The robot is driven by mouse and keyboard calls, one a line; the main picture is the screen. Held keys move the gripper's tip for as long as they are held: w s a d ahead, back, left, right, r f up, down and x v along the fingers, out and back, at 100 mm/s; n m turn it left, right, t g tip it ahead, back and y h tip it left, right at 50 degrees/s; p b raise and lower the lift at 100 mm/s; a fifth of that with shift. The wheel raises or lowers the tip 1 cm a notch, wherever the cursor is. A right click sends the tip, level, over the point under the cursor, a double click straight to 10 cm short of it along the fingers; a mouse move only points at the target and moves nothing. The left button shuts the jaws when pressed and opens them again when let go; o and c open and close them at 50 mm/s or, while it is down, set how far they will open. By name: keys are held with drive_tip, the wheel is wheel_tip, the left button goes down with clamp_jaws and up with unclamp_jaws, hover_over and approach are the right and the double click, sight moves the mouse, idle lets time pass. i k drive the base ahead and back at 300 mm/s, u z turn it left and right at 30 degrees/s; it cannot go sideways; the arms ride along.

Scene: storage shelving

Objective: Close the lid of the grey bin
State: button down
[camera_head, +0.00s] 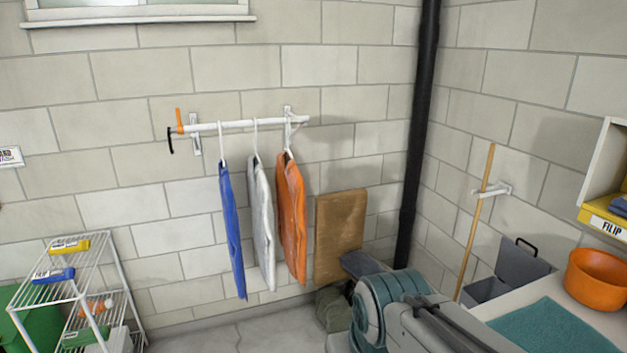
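The grey bin (484,290) stands on the right, by the right-hand wall and behind the pale counter. Its lid (520,264) is open, raised and tilted back toward the wall, with a black handle (528,245) at its top. The counter hides the lower part of the bin.
A wooden pole (475,222) leans in a wall bracket just left of the bin. The pale counter (487,308) bears a teal mat (548,331) and an orange bowl (597,279). A black pipe (414,140) runs down the corner. A white wire rack (118,285) stands left.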

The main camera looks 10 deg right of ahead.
sight(515, 266)
drive_tip(key=z, duration=0.25)
drive_tip(key=i, duration=1.6)
drive_tip(key=z, duration=1.25)
drive_tip(key=i, duration=1.65)
drive_tip(key=z, duration=0.75)
